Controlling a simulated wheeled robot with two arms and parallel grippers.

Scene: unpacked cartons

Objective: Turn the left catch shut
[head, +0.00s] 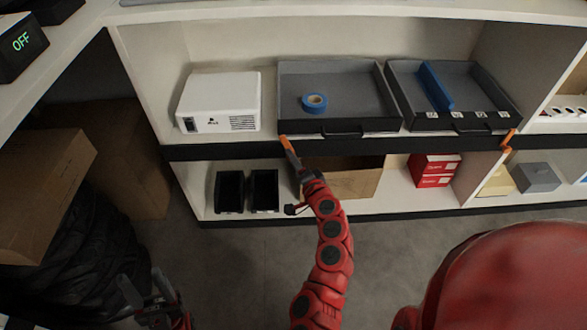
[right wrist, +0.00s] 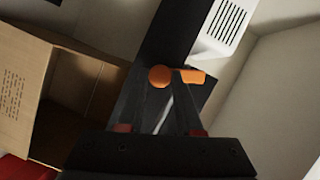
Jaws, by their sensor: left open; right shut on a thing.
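The left catch (head: 287,145) is a small orange piece on the black front strip, below the left end of the left grey tray (head: 340,97). It stands tilted. My right gripper (head: 296,160) reaches up to it and is shut on it. In the right wrist view the catch shows as a round orange end (right wrist: 160,76) and a short orange bar (right wrist: 193,76) at the fingertips of my right gripper (right wrist: 174,88). The fingers partly hide it. My left gripper (head: 147,287) is open and empty, low at the left, far from the catch.
Another orange catch (head: 508,138) is on the strip at the right. A blue tape roll (head: 315,102) lies in the left tray. A white box (head: 220,101) stands beside it. Black bins (head: 230,191), an open carton (head: 355,183) and red boxes (head: 433,169) are on the lower shelf.

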